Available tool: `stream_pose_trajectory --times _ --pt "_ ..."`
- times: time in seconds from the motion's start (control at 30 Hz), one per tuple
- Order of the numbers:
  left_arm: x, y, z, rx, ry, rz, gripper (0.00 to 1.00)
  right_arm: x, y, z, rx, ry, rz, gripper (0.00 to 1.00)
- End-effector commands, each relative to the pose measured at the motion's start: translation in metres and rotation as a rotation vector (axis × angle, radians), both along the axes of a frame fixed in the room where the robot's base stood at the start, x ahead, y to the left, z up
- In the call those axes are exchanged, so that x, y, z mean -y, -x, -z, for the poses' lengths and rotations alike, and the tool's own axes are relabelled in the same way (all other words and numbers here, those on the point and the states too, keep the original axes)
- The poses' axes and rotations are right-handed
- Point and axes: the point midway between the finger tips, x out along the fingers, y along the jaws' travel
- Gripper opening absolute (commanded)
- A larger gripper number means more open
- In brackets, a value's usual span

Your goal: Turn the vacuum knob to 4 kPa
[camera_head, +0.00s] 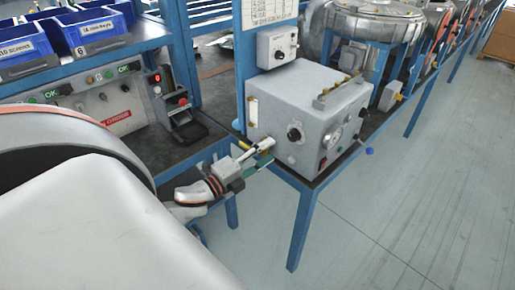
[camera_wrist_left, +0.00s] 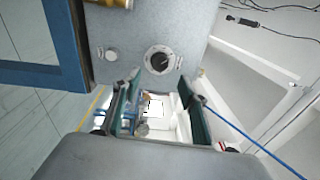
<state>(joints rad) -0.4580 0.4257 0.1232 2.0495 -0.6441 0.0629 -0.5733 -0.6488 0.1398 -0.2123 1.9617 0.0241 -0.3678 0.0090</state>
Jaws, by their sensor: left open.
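A black knob (camera_head: 295,134) with a pale dial plate sits on the front face of a grey box (camera_head: 312,90) on the bench. In the left wrist view the knob (camera_wrist_left: 160,61) faces me inside a ring of marks too small to read. My left gripper (camera_head: 268,152) is open and empty, below and left of the knob, apart from it. In the left wrist view its two dark green fingers (camera_wrist_left: 158,80) point towards the knob, which shows just beyond and between the tips. The right gripper is in neither view.
A round gauge (camera_head: 336,135) is on the box's right-hand part. A smaller control box (camera_head: 277,46) with its own knob hangs above. A black stand with a red button (camera_head: 180,100) is at left. A small round fitting (camera_wrist_left: 111,55) lies beside the knob.

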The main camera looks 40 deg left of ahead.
Motion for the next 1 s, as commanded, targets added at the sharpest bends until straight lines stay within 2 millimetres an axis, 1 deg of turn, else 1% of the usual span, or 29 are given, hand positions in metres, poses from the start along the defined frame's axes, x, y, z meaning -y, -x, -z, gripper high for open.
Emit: stream_pose_trajectory --times 0.03,0.1,0.2,0.3,0.9,0.97,1.0 --pt "-0.001 0.008 0.001 -0.002 0.001 -0.001 0.43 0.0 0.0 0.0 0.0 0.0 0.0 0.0" --pt "-0.003 0.017 0.001 -0.002 0.001 -0.001 0.43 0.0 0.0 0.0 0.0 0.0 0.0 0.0" --pt "-0.004 0.026 0.002 -0.001 0.001 -0.001 0.43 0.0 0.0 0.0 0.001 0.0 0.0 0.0" --pt "-0.005 0.031 0.002 0.0 -0.001 -0.001 0.43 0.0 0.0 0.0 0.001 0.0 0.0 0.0" --pt "-0.005 0.032 0.002 0.0 0.001 0.0 0.43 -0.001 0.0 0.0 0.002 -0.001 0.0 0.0" --pt "-0.003 0.033 0.006 -0.011 0.021 -0.003 0.43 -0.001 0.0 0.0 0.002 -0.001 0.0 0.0" --pt "-0.001 0.034 0.013 -0.027 0.056 -0.008 0.43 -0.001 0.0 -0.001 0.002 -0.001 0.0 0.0"
